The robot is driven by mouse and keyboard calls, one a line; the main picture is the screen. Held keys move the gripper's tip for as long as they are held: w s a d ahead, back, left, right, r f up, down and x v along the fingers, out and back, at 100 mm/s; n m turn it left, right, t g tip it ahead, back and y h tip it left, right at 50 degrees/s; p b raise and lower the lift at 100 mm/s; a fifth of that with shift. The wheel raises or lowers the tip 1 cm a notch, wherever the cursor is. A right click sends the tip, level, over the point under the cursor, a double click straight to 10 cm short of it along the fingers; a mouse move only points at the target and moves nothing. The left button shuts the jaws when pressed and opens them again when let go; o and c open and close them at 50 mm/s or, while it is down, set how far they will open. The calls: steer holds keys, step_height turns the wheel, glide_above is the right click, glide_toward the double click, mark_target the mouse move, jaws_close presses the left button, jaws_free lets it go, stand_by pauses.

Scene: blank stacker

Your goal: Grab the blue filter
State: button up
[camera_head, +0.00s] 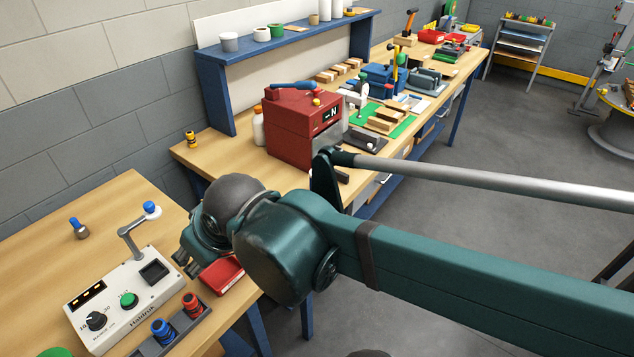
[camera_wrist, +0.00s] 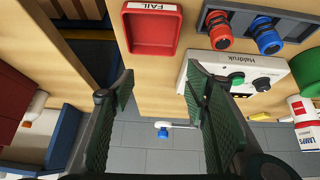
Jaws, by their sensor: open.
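A blue ribbed filter (camera_head: 163,331) stands in a dark grey rack (camera_head: 205,308) next to a similar red filter (camera_head: 191,305), at the front of the near workbench. In the wrist view the blue filter (camera_wrist: 267,38) is at the upper right, with the red filter (camera_wrist: 218,28) to its left. My gripper (camera_head: 190,258) hangs over the bench, behind the rack in the head view. In the wrist view my gripper (camera_wrist: 160,82) has its fingers wide apart with nothing between them. The blue filter lies outside the fingers, to the right.
A white Haldruk tester (camera_head: 128,300) with a blue-knobbed lever (camera_head: 151,209) stands beside the rack. A red FAIL tray (camera_wrist: 152,30) lies near the bench edge. A small blue-topped grey item (camera_head: 79,230) is on the bench's left. A red machine (camera_head: 290,130) stands on the far bench.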

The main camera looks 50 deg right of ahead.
steer(key=w+d+r+n+g+h+p, duration=0.15)
steer(key=w+d+n+p, duration=0.3)
steer(key=d, duration=0.45)
steer(key=n+g+h+p, duration=0.3)
steer(key=n+g+p, duration=0.3)
steer(key=n+p, duration=0.65)
glide_toward(312, 175)
steer(key=shift+m, duration=0.3)
steer(key=x, duration=0.6)
steer(key=shift+w+a+f, duration=0.1)
steer(key=shift+f, duration=0.2)
steer(key=shift+s+d+f, duration=0.15)
steer(key=shift+s+d, duration=0.1)
steer(key=shift+d, duration=0.1)
steer(key=shift+f, duration=0.1)
steer(key=shift+x, duration=1.2)
steer(key=shift+b+x, duration=0.35)
steer(key=shift+x, duration=2.3)
